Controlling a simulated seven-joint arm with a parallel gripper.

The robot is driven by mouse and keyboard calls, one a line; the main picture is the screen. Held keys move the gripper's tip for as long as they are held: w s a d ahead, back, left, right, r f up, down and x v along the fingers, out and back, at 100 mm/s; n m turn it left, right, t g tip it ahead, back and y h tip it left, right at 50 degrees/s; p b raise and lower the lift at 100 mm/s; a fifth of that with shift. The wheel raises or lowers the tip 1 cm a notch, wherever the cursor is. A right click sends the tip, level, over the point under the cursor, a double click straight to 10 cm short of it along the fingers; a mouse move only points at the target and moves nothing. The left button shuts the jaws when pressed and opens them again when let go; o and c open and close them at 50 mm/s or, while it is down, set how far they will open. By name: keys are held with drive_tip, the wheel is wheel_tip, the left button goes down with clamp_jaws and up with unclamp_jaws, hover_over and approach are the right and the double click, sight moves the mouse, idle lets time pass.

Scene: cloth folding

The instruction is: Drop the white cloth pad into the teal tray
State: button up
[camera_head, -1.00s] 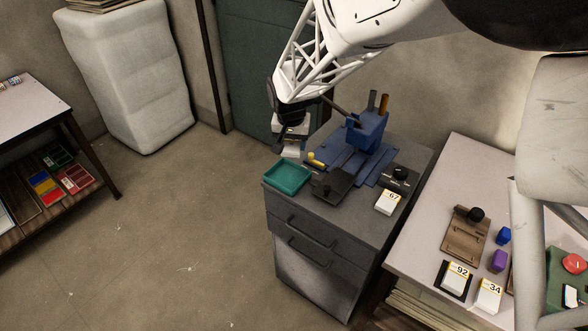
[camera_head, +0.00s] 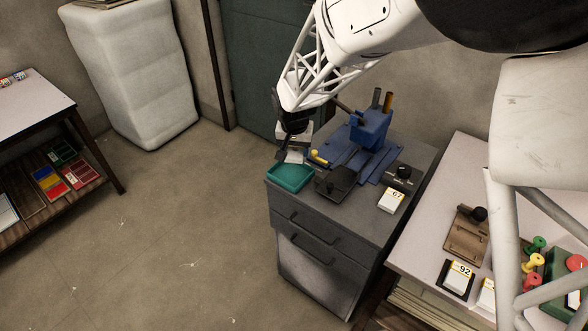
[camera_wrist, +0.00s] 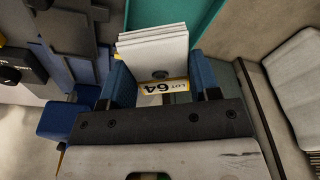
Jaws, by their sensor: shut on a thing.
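The white cloth pad (camera_wrist: 153,50) looks like a stack of white layers with a yellow-edged label reading LOT 64. My gripper (camera_wrist: 162,75) is shut on it, with a blue finger on each side. In the head view the pad (camera_head: 295,156) hangs under my gripper (camera_head: 293,150), at the far edge of the teal tray (camera_head: 290,179). I cannot tell whether it is over the rim or just behind it. The tray sits at the left corner of the grey cabinet and looks empty. Part of the tray (camera_wrist: 208,30) also shows in the wrist view, beyond the pad.
A blue fixture (camera_head: 369,130) with upright handles stands right of my gripper on the cabinet (camera_head: 330,225). A small yellow knob (camera_head: 319,157) and a dark plate (camera_head: 338,184) lie near the tray. A white block labelled 67 (camera_head: 390,201) sits further right. The floor to the left is clear.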

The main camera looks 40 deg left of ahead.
drive_tip(key=shift+f, duration=1.35)
drive_tip(key=o, duration=1)
drive_tip(key=shift+r, duration=0.15)
drive_tip(key=shift+s+d+r, duration=0.1)
drive_tip(key=shift+s+r, duration=0.05)
drive_tip(key=shift+r, duration=1.1)
drive_tip(key=shift+s+d+r, duration=0.1)
drive_tip(key=shift+s+r, duration=0.1)
drive_tip(key=shift+r, duration=1)
drive_tip(key=shift+s+d+r, duration=0.1)
drive_tip(key=shift+s+r, duration=0.05)
drive_tip(key=shift+r, duration=1.1)
